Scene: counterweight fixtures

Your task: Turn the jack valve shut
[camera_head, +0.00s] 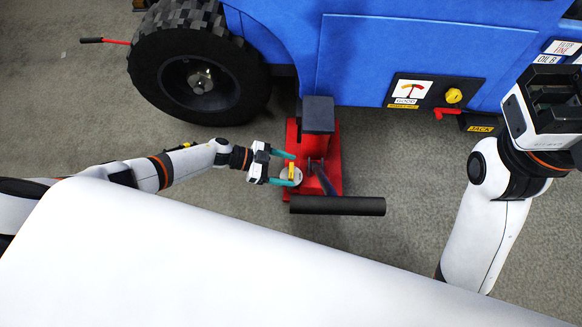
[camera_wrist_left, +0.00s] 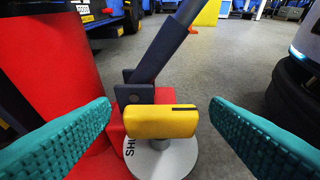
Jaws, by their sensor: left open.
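The yellow valve handle (camera_wrist_left: 160,121) lies level above a pale round dial (camera_wrist_left: 170,160) at the foot of the red jack (camera_head: 333,165). A dark line marks the handle's right end in the left wrist view. Letters on the dial's left side are partly hidden. My left gripper (camera_head: 288,168) is open, with its teal fingers on either side of the handle. In the left wrist view (camera_wrist_left: 161,108) there are gaps between both fingers and the handle. My right arm is at the right of the head view; its fingers do not show.
The jack's dark lever bar with a black grip (camera_head: 337,205) extends over the floor near the valve. The blue vehicle (camera_head: 400,50) and its black tyre (camera_head: 200,70) stand behind. A panel with a gauge (camera_head: 411,91) and yellow knob (camera_head: 453,96) is on its side.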

